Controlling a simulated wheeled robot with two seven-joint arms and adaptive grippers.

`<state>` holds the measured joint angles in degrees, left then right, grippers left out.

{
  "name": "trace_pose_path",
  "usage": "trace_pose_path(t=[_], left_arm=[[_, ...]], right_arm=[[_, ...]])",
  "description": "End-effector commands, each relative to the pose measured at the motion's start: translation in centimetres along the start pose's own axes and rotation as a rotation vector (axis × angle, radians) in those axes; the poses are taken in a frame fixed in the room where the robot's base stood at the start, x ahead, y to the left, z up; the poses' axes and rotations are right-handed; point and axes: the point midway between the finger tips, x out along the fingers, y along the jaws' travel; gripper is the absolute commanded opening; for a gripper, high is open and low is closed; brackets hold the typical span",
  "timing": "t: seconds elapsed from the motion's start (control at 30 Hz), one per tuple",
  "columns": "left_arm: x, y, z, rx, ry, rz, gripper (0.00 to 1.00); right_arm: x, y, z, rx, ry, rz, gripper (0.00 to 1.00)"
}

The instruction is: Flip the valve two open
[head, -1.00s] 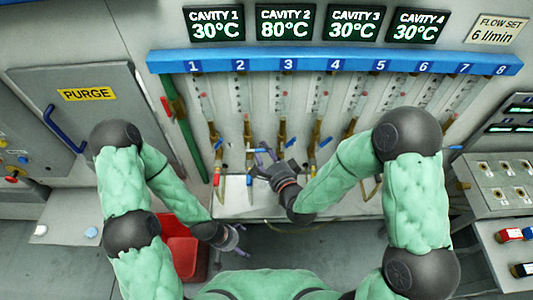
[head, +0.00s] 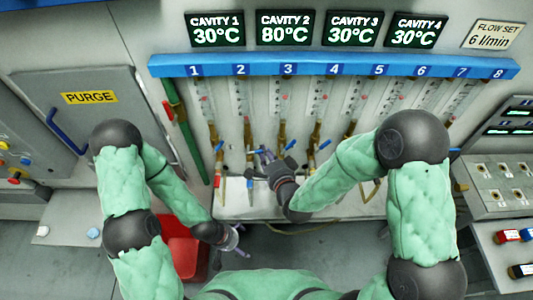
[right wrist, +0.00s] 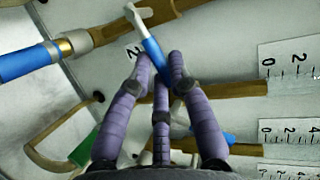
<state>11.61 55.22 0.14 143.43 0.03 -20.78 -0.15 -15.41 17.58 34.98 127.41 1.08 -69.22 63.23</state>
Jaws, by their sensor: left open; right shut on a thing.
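Valve two sits on the brass pipe (head: 247,131) below the number 2 label (head: 240,70). My right gripper (head: 261,162) is at the lower part of that pipe. My left gripper (head: 236,240) is open and empty, low over the floor beside a red bin.
A blue rail (head: 335,66) numbers several flow tubes with neighbouring brass pipes and levers close by. A green pipe (head: 186,130) stands at left. The red bin (head: 183,250) is below. The Cavity 2 display (head: 285,27) reads 80°C; the other displays read 30°C.

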Motion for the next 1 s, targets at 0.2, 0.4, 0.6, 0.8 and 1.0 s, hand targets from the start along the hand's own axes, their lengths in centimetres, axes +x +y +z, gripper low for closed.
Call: trace_pose_path(t=[0.2, 0.4, 0.6, 0.8, 1.0], left_arm=[[-1.6, 0.6, 0.1, 0.000, 0.000, 0.000, 1.00], [-2.9, 1.0, 0.1, 0.000, 0.000, 0.000, 1.00], [-4.5, 1.6, 0.2, 0.000, 0.000, 0.000, 1.00], [-6.3, 2.2, 0.2, 0.000, 0.000, 0.000, 1.00], [-8.0, 2.9, 0.3, 0.000, 0.000, 0.000, 1.00]], right_arm=[[-0.3, -1.6, 0.3, -0.182, 0.036, 0.073, 0.00], [-0.4, -2.7, 0.6, -0.354, 0.074, 0.144, 0.00], [-0.4, -3.6, 1.2, -0.525, 0.110, 0.218, 0.00], [-0.3, -4.5, 1.9, -0.699, 0.147, 0.289, 0.00], [-0.1, -5.2, 2.7, -0.870, 0.184, 0.359, 0.00]])
